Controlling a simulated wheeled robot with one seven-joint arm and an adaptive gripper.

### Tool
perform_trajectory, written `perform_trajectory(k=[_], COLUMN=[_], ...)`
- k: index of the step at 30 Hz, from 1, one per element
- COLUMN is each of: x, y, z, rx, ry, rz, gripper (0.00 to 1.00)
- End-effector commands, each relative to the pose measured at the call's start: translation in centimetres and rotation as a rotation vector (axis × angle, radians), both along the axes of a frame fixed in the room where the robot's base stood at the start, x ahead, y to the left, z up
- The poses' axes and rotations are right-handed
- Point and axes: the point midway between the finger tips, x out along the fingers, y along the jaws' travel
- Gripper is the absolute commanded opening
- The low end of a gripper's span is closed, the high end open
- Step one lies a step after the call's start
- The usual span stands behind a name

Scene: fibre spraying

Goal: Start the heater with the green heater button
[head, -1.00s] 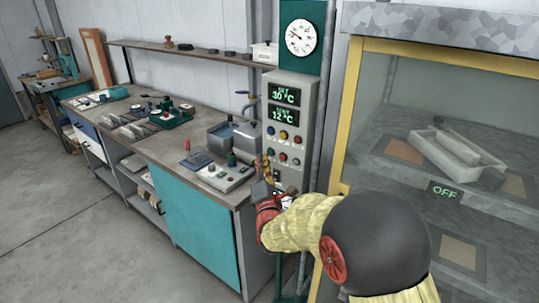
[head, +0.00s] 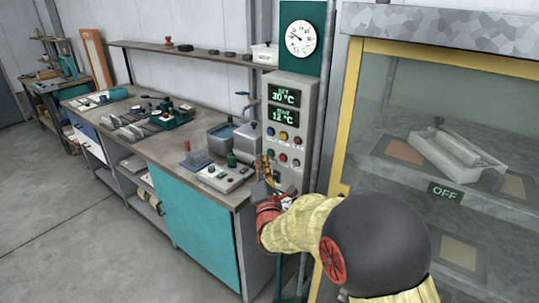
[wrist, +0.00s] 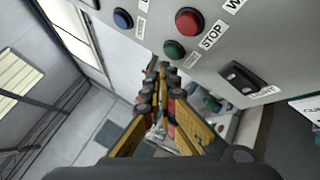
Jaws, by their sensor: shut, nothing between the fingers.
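The grey control panel (head: 292,110) stands on a green post at the bench's right end, with two green displays, the upper reading 30 °C and the lower 12 °C. Below them are two rows of coloured buttons. In the wrist view a green button (wrist: 173,50) sits beside a red button labelled STOP (wrist: 188,21), with a blue button (wrist: 122,18) to the left. My gripper (wrist: 163,70) is shut and empty, its fingertips just below the green button in the picture; contact cannot be told. In the head view my gripper (head: 263,163) is at the panel's lower left.
A glass-fronted cabinet (head: 347,100) with a yellow frame and an OFF sign (head: 444,191) stands on the right. The bench (head: 150,140) carries tools, metal containers and a small switch box (head: 225,176) near my gripper. The floor at left is clear.

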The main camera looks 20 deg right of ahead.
Motion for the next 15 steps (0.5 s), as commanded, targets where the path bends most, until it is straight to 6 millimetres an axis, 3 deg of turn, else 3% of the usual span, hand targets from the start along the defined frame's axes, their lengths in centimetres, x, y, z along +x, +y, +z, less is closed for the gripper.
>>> perform_trajectory(k=[15], x=[0.30], y=[-0.44], z=[-0.04], rx=[0.000], ry=[-0.001], rz=[0.000], gripper=[0.00])
